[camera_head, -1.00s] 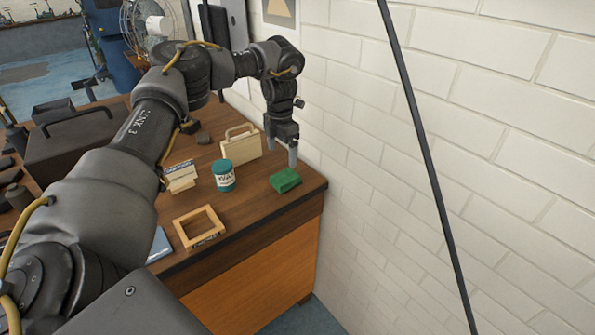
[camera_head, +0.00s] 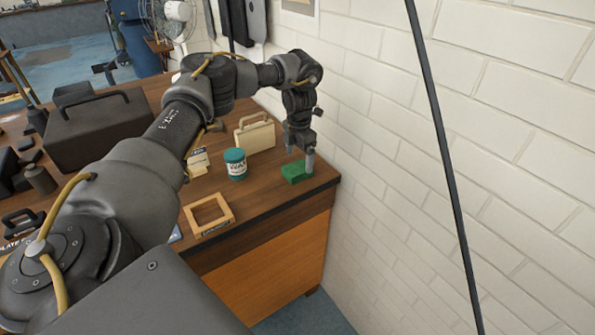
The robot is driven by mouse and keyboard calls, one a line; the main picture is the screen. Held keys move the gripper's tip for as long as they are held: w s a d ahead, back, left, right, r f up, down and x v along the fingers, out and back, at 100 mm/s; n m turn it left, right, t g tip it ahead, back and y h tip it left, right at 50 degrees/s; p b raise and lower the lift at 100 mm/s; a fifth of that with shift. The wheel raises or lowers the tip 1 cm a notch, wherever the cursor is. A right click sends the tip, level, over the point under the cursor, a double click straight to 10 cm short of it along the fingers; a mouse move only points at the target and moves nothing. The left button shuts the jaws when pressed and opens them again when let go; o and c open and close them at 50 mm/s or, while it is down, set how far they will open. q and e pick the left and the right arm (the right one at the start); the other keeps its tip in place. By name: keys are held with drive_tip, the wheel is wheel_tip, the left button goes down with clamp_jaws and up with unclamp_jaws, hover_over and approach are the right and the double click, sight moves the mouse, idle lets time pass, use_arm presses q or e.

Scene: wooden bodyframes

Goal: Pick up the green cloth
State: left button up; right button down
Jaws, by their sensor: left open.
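The green cloth (camera_head: 293,173) is a small folded block lying on the wooden desk top (camera_head: 262,190), near its right end by the white brick wall. My left gripper (camera_head: 300,162) points down at the cloth, with its fingers apart. One finger shows at the cloth's right side and partly covers it; the other is at or behind its far side. I cannot tell whether the fingers touch the cloth. My right gripper is not in view.
A teal and white tin (camera_head: 235,164) and a wooden frame (camera_head: 208,215) stand left of the cloth. A cream case (camera_head: 254,135) stands behind. A dark toolbox (camera_head: 98,131) sits farther left. The brick wall (camera_head: 420,170) is close on the right.

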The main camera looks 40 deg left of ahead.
sight(297, 167)
use_arm(q)
drive_tip(key=f, duration=0.2)
drive_tip(key=f+p, duration=0.1)
drive_tip(key=shift+s+a+f, duration=0.15)
drive_tip(key=shift+s+f, duration=0.05)
drive_tip(key=shift+f, duration=0.55)
drive_tip(key=c, duration=1.1)
drive_tip(key=shift+o, duration=0.2)
drive_tip(key=shift+r, duration=0.1)
